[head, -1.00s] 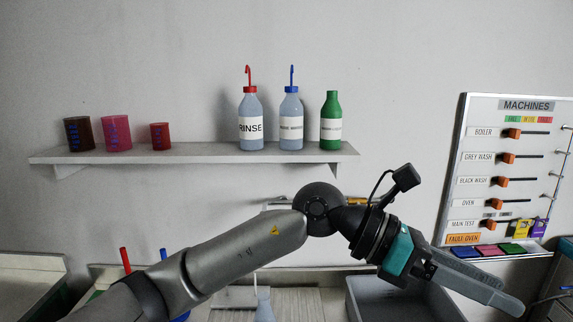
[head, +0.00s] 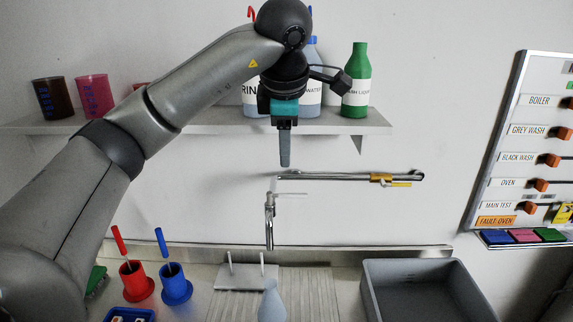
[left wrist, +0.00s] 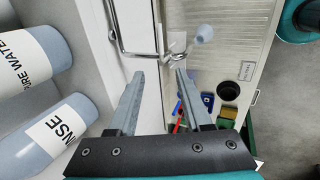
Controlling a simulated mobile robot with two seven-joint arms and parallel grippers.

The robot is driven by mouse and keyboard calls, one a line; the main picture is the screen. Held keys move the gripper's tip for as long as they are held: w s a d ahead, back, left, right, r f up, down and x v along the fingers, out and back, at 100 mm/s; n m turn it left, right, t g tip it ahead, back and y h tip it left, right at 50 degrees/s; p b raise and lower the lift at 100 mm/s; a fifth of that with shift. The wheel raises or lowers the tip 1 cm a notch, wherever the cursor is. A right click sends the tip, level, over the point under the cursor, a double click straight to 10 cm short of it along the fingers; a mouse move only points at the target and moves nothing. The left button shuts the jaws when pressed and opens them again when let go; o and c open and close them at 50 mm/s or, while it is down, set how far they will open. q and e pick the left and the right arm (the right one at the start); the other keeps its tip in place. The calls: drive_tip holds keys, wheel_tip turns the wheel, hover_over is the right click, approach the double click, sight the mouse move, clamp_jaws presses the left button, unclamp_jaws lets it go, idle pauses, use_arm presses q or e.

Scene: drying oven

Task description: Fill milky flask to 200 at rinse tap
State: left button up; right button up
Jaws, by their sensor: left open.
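A pale milky flask (head: 271,302) stands at the bottom middle of the head view, its lower part cut off by the frame edge. It also shows in the left wrist view (left wrist: 204,33), below the tap. My left gripper (head: 285,160) points down in front of the wall, above the tap and well above the flask. In the left wrist view its two fingers (left wrist: 160,75) are apart with nothing between them. My right gripper is in neither current view.
Bottles, including a green one (head: 356,85), stand on the wall shelf (head: 330,125) close behind my left wrist. A wall pipe with a yellow handle (head: 395,184) runs right of the gripper. A grey basin (head: 410,268) is at right; red (head: 135,283) and blue (head: 177,288) holders are at left.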

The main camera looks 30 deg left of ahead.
sight(287, 195)
use_arm(q)
drive_tip(key=p+x, duration=0.1)
drive_tip(key=x, duration=1.3)
drive_tip(key=shift+d, duration=0.1)
clamp_jaws()
drive_tip(key=shift+s+m+t+h, duration=0.15)
drive_tip(key=shift+s+m+h, duration=0.2)
drive_tip(key=shift+m, duration=0.55)
drive_tip(key=shift+s+m+t+h, duration=0.2)
drive_tip(key=shift+m+h, duration=0.15)
drive_tip(key=shift+m, duration=0.55)
drive_tip(key=shift+b, duration=0.3)
drive_tip(key=shift+s+m+h, duration=0.4)
drive_tip(key=shift+m+h, duration=0.1)
drive_tip(key=shift+m, duration=0.7)
idle(2.8)
